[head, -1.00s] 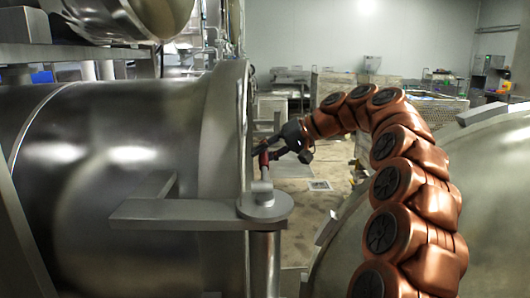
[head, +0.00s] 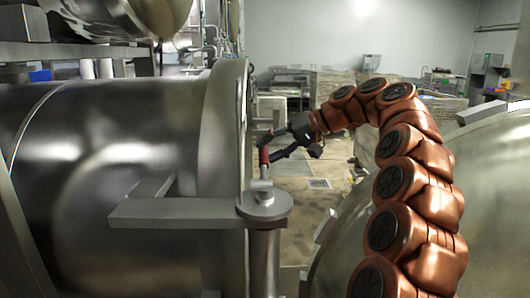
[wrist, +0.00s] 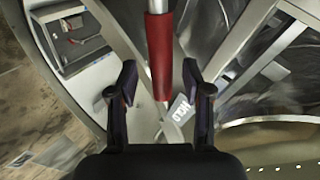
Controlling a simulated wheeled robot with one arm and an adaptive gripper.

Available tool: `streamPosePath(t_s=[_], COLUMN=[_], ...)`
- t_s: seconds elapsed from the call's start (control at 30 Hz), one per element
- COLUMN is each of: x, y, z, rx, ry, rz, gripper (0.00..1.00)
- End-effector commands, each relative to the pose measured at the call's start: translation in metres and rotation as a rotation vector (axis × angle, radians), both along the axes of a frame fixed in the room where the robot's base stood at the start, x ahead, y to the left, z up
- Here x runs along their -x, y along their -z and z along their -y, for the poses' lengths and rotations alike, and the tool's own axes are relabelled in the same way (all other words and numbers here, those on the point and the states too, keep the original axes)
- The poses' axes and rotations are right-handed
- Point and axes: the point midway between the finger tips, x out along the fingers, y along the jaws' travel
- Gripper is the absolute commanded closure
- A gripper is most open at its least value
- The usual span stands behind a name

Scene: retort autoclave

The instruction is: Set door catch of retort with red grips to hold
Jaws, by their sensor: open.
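The catch lever's red grip (head: 264,154) stands near-upright on a silver stem above a round pivot cap (head: 264,200), beside the retort's flange rim. My gripper (head: 273,146) is open beside the red grip, reaching in from the right. In the wrist view, the red grip (wrist: 160,55) runs down the middle, between the spread fingertips of my gripper (wrist: 160,85), with a gap on each side. I cannot tell how deep it sits between them. A white label reading HOLD (wrist: 181,110) shows just below right of the grip's end.
The big steel retort (head: 100,140) fills the left, with a flat bracket arm (head: 175,215) in front. Another steel vessel (head: 420,170) stands at right behind my arm. Open floor (head: 310,195) lies between them. Crates and racks stand at the back.

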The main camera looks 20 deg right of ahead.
Motion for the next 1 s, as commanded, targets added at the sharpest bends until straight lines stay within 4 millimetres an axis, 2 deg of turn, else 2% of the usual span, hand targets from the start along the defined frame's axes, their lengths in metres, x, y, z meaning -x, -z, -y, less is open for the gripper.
streamPosePath(t_s=[0.2,0.4,1.0], x=[0.01,0.017,0.022], y=[-0.014,-0.021,-0.027], z=[0.02,0.031,0.038], rx=[0.002,-0.001,0.001], ry=[0.002,0.001,0.002], rz=[0.001,0.0,0.001], gripper=[0.5,0.5,0.5])
